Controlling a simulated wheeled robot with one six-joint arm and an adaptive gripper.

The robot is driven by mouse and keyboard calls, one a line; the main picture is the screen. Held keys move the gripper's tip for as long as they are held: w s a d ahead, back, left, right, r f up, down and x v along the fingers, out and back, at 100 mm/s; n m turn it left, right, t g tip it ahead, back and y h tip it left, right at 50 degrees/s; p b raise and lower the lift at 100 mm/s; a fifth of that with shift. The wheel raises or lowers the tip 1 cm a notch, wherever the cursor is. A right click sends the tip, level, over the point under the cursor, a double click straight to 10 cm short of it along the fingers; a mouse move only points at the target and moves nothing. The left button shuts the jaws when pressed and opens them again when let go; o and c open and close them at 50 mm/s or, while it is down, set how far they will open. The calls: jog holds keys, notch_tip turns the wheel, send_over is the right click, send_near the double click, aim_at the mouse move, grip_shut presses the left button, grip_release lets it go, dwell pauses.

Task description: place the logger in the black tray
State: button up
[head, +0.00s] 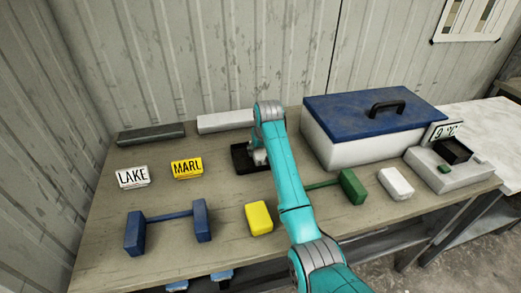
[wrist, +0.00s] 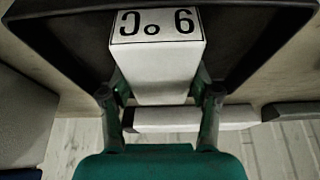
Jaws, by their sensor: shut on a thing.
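My gripper (wrist: 160,105) is shut on the logger (wrist: 155,68), a white block with a black-framed label that shows upside down in the wrist view and seems to read 6 °C. The black tray (head: 241,157) lies at the middle of the table, and its dark wall (wrist: 50,35) surrounds the logger in the wrist view. My gripper (head: 259,157) is at the tray's right part in the head view, where my arm hides part of the tray. I cannot tell whether the logger touches the tray floor.
A white cooler with a blue lid (head: 375,105) stands right of the tray. A long white block (head: 226,121) lies behind it. LAKE (head: 132,177) and MARL (head: 187,169) blocks are left. A yellow block (head: 259,217) is in front. A device reading 9 °C (head: 445,131) is at right.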

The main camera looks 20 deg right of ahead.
jog(key=o, duration=1.2)
jog(key=shift+f, duration=0.1)
jog(key=v, duration=1.1)
jog(key=shift+s+r, duration=0.2)
jog(key=shift+r, duration=0.4)
